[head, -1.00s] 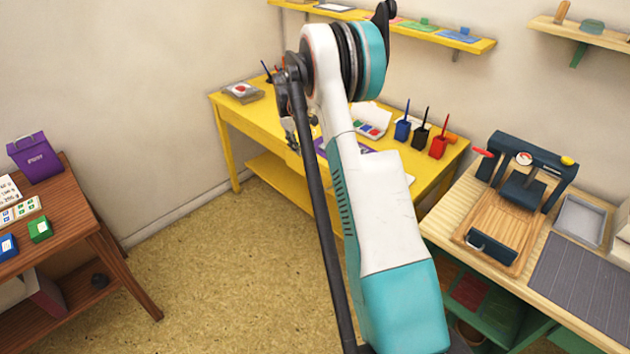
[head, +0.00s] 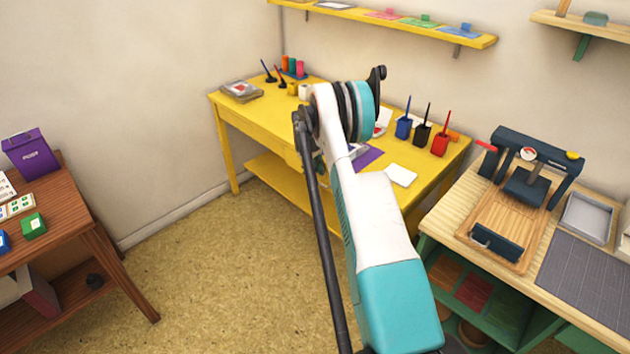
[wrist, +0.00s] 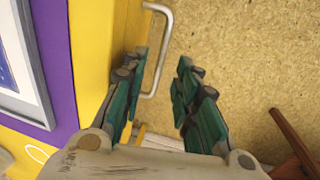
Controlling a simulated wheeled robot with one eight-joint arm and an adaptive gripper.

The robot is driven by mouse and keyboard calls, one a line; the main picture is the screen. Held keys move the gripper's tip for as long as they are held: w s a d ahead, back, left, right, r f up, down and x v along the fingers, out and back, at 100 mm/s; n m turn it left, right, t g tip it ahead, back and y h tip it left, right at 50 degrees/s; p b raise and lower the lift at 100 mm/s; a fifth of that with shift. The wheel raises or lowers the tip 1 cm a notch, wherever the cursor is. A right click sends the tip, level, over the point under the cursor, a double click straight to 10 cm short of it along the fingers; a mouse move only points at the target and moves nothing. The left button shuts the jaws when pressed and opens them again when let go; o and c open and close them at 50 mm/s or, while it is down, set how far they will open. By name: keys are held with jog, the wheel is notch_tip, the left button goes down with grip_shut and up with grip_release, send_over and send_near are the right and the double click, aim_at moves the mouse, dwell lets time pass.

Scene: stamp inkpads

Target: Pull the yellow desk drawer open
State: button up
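The yellow desk (head: 250,120) stands against the far wall in the head view. My arm covers much of its front and most of the drawer. In the wrist view the yellow drawer front (wrist: 122,40) carries a silver bar handle (wrist: 166,45) and looks closed. My gripper (wrist: 160,85) is open, with its two teal fingers apart. The lower part of the handle bar appears between the fingers, nearer the left one. I cannot tell whether a finger touches it. My gripper is mostly hidden behind the arm in the head view.
A purple mat (head: 368,157), a white card (head: 400,175) and several stamp holders lie on the desktop. A wooden bench with a press (head: 525,180) stands close on the right. A brown table (head: 60,220) is at left. The floor (head: 220,270) between is clear.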

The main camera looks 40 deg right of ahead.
jog(key=shift+d+f+b, duration=0.15)
jog(key=shift+f+b, duration=0.05)
jog(key=shift+f, duration=0.55)
jog(key=shift+d+f+b, duration=0.1)
jog(key=shift+f+b, duration=0.05)
jog(key=shift+f, duration=0.55)
grip_shut()
jog(key=shift+a, duration=0.1)
jog(key=s+a, duration=0.1)
jog(key=a, duration=2)
jog(key=shift+s+a, duration=0.25)
jog(key=shift+s, duration=0.1)
grip_release()
